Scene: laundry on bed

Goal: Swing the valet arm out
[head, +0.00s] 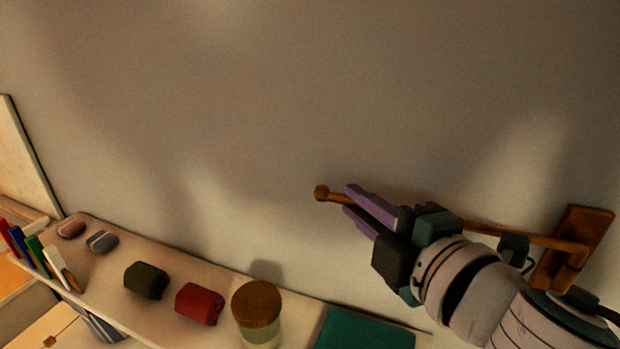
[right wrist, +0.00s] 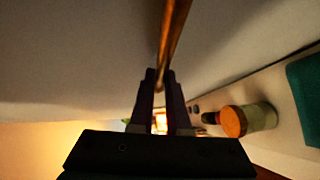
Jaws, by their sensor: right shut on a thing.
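The valet arm (head: 490,228) is a thin brown rod with a round knob at its left end. It runs from a brown wall bracket (head: 577,248) at the right of the head view. My right gripper (head: 347,200) is shut on the rod near its knob end, with its purple fingers around it. In the right wrist view the rod (right wrist: 174,40) runs down from the top edge to between the fingertips (right wrist: 158,76). The middle of the rod is partly hidden behind my gripper and wrist in the head view. My left gripper is not in view.
Below is a pale shelf (head: 120,245) holding a jar with a brown lid (head: 257,304), a red bundle (head: 200,304), a dark green bundle (head: 146,281), a teal item (head: 365,330), two small rounded items and several upright pens. The wall above is bare.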

